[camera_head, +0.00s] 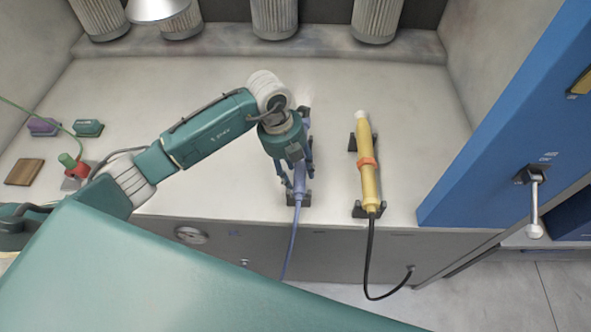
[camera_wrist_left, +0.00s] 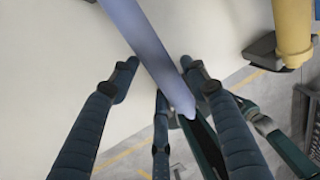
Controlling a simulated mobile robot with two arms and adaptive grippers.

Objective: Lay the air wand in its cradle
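A lavender-blue wand (camera_head: 299,182) with a thin blue hose lies along a black two-part cradle (camera_head: 303,199), its lower end at the front bracket. My left gripper hides much of it, so I cannot tell how fully it is seated. My left gripper (camera_head: 294,174) is over the wand, fingers pointing down. In the left wrist view the wand (camera_wrist_left: 150,45) runs between spread fingers (camera_wrist_left: 160,72), with gaps visible on both sides. My right gripper is not in view.
A yellow wand (camera_head: 370,182) with an orange ring and black hose rests in brackets to the right. A blue panel (camera_head: 500,130) with a lever stands at right. A red-and-green item (camera_head: 75,168), small boxes and a wooden block (camera_head: 24,172) are at left.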

